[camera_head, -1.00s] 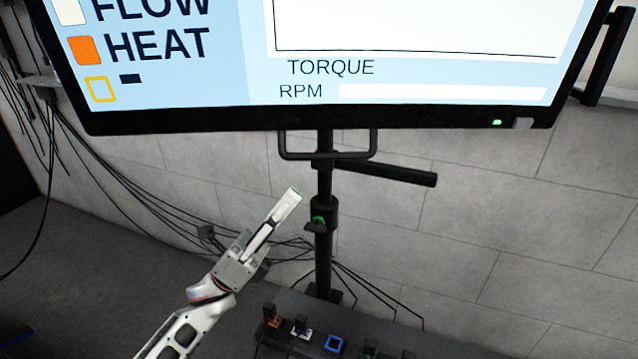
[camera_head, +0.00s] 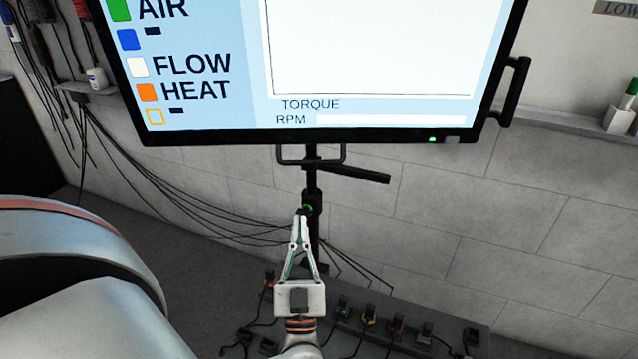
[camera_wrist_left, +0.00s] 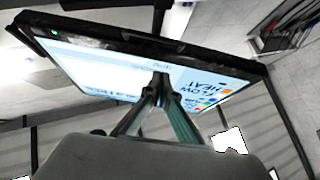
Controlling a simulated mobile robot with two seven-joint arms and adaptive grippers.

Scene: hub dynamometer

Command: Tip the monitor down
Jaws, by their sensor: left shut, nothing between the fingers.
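The monitor (camera_head: 370,50) is a large black-framed screen on a dark stand pole (camera_head: 313,182). Its top is cut off in the head view. A dark handle loop (camera_head: 311,160) hangs under its lower edge, and a dark lever (camera_head: 350,174) sticks out to the right below it. My left gripper (camera_head: 302,214) is shut and empty, pointing up below the handle, in front of the pole in the picture. In the left wrist view, its fingertips (camera_wrist_left: 161,80) overlap the tilted monitor (camera_wrist_left: 100,62); contact cannot be told. My right gripper is not in view.
A low dark bench or strip (camera_head: 400,318) with several coloured plugs and cables lies at the lower right. Cables hang along the wall at left. A wall shelf (camera_head: 570,121) stands at right. My large arm link fills the lower left.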

